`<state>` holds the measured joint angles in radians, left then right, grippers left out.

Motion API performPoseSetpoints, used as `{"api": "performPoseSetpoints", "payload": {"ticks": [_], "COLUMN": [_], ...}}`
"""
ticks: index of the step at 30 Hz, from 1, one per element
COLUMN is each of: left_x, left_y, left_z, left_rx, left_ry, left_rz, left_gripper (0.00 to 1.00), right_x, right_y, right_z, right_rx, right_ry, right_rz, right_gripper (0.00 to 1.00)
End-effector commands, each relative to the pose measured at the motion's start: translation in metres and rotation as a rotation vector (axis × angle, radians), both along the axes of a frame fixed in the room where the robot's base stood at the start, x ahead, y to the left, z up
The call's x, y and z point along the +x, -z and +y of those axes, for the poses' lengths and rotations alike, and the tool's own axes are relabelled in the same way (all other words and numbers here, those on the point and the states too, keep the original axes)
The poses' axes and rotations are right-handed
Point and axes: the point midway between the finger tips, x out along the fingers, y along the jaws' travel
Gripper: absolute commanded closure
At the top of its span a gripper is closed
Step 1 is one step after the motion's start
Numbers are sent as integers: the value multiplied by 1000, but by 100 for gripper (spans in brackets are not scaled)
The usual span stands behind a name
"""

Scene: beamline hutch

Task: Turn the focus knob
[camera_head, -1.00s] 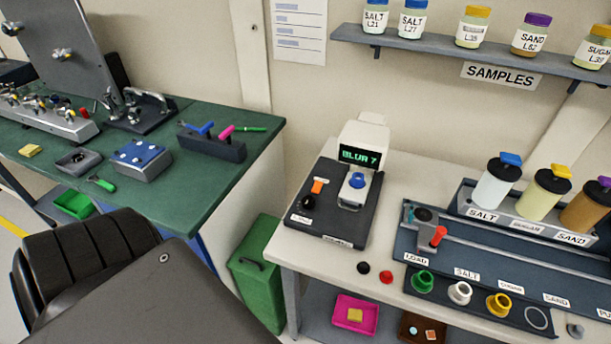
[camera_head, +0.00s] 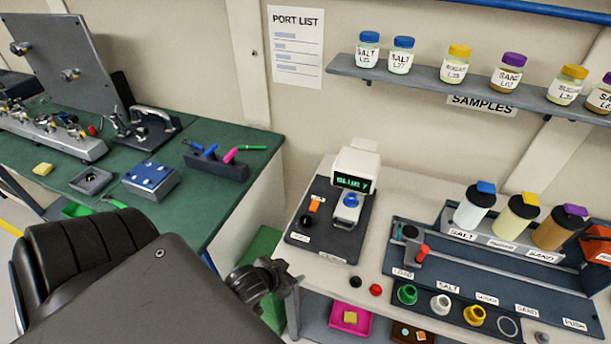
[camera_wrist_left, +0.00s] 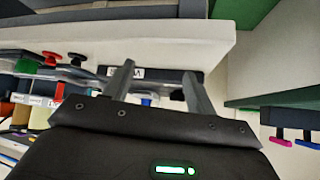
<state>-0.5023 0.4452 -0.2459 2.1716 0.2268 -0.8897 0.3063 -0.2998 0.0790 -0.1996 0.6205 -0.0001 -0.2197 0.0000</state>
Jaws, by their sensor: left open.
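The focus device (camera_head: 358,165) stands on a dark base plate (camera_head: 335,235) on the white table, and its green display appears to read BLUR 7. A black knob (camera_head: 305,220) sits at the plate's left side, below an orange lever (camera_head: 315,203). A blue round part (camera_head: 350,200) is on the device's front. I cannot read which one is labelled focus. My left gripper (camera_head: 284,276) is left of the table's front edge, apart from the device. In the left wrist view its two fingers (camera_wrist_left: 158,72) are spread and empty, near the table edge. My right gripper is not in view.
A black and a red cap (camera_head: 376,290) lie in front of the base plate. The sample rack (camera_head: 485,250) fills the table's right side. A green bench (camera_head: 190,220) stands left, with a green bin (camera_head: 262,245) in the gap. A shelf with jars (camera_head: 480,85) hangs above.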

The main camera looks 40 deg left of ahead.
Motion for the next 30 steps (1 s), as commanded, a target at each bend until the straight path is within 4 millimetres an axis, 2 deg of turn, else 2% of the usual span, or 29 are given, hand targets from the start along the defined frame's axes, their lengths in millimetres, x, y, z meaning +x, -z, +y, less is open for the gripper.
{"api": "performPoseSetpoints", "payload": {"ticks": [6,12,16,23,30], "left_x": [35,57,61,71,110], "left_y": [-16,-36,-42,-40,-26], "left_z": [40,68,74,74,75], "left_rx": [-8,-23,-30,-31,-29], "left_ry": [-16,1,8,6,5], "left_rz": [-213,-378,-419,-425,-424], "left_gripper": [44,44,44,44,44], "right_x": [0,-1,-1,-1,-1], "right_y": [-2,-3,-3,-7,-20], "right_z": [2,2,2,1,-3], "right_rx": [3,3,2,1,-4], "right_ry": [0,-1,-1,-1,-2], "right_rz": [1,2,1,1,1], "right_gripper": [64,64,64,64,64]}}
